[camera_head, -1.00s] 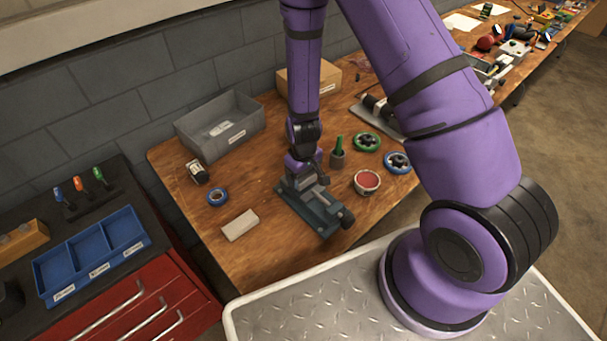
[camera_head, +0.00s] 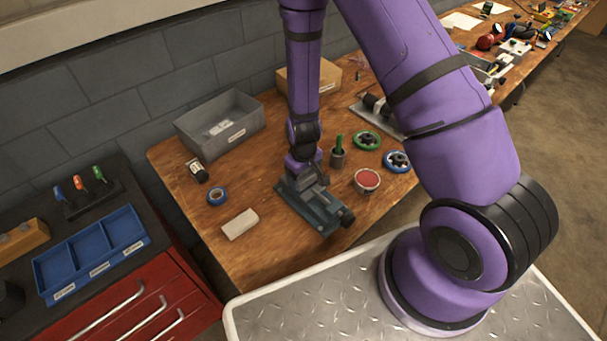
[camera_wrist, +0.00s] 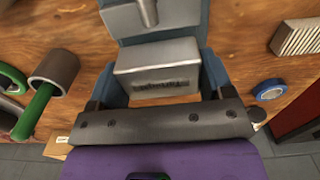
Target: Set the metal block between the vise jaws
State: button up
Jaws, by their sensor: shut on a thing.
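The vise (camera_head: 315,212), blue-grey with a screw handle at its near end, stands on the wooden bench. My gripper (camera_head: 306,180) is low over its far half, pointing down. Whether the block touches the vise bed is hidden.
A pale block (camera_head: 240,224) and blue tape (camera_head: 217,196) lie left of the vise. A grey bin (camera_head: 220,124) is behind.

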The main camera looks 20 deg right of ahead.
jog(key=shift+f, duration=0.65)
jog(key=o, duration=1.1)
notch_tip(320, 180, up, 11)
jog(key=shift+f, duration=0.15)
